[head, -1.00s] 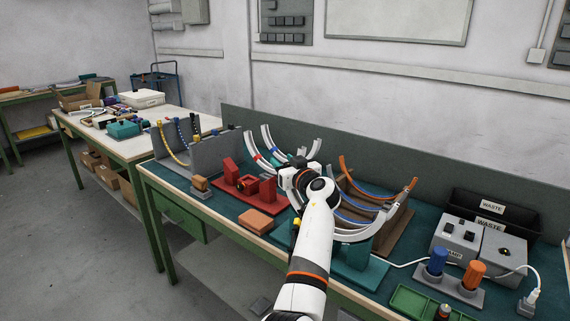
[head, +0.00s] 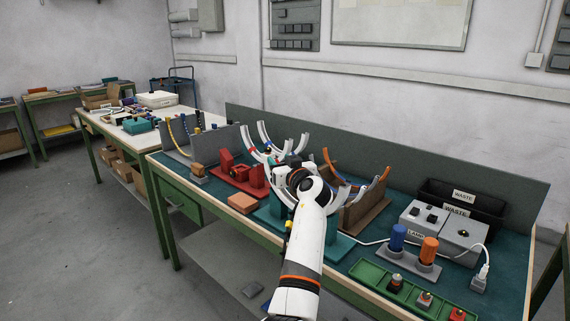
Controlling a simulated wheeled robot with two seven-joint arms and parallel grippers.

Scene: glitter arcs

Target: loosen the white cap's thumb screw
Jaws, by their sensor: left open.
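My left gripper (head: 292,170) is over the teal bench mat, in front of the rack of curved tubes. My white forearm comes up from the bottom and hides part of the rack. The gripper is open, but its fingertips are small and partly hidden. White curved tubes (head: 266,138) rise behind it, and some carry red and blue bands. I cannot make out which part is the white cap or its thumb screw. My right gripper is not in view.
A red fixture (head: 227,170) and an orange block (head: 243,203) stand left of my arm. A brown rack (head: 365,213) is close on its right. Blue (head: 398,238) and orange (head: 429,251) cylinders, grey boxes (head: 463,241) and a black waste bin (head: 488,208) stand further right.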

